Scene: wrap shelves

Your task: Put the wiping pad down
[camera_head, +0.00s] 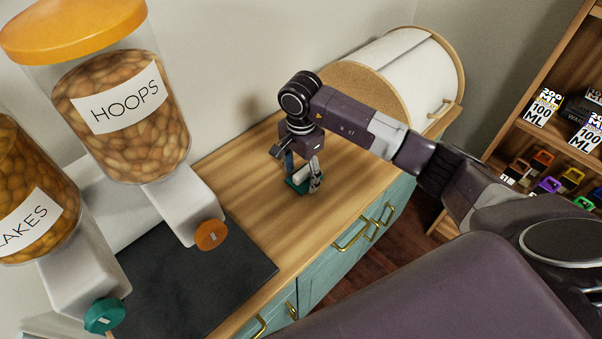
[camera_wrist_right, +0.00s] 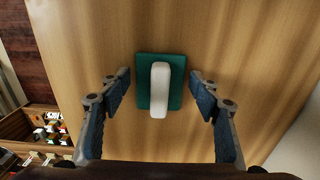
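The wiping pad (camera_wrist_right: 145,84) is a green rectangle with a white handle, seen in the right wrist view. It lies flat on the wooden counter (camera_wrist_right: 230,40). My right gripper (camera_wrist_right: 160,90) is open, with one finger on each side of the pad and clear gaps between the fingers and the handle. In the head view my right gripper (camera_head: 302,184) points down at the counter, with the green pad (camera_head: 297,186) partly hidden beneath it. My left gripper is not in view.
Two cereal dispensers, HOOPS (camera_head: 122,110) and a partly cut-off one (camera_head: 30,215), stand at the left by a dark mat (camera_head: 200,290). A white bread bin (camera_head: 400,75) stands behind my right arm. A shelf (camera_head: 535,110) with small goods is at the right. Counter around the pad is clear.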

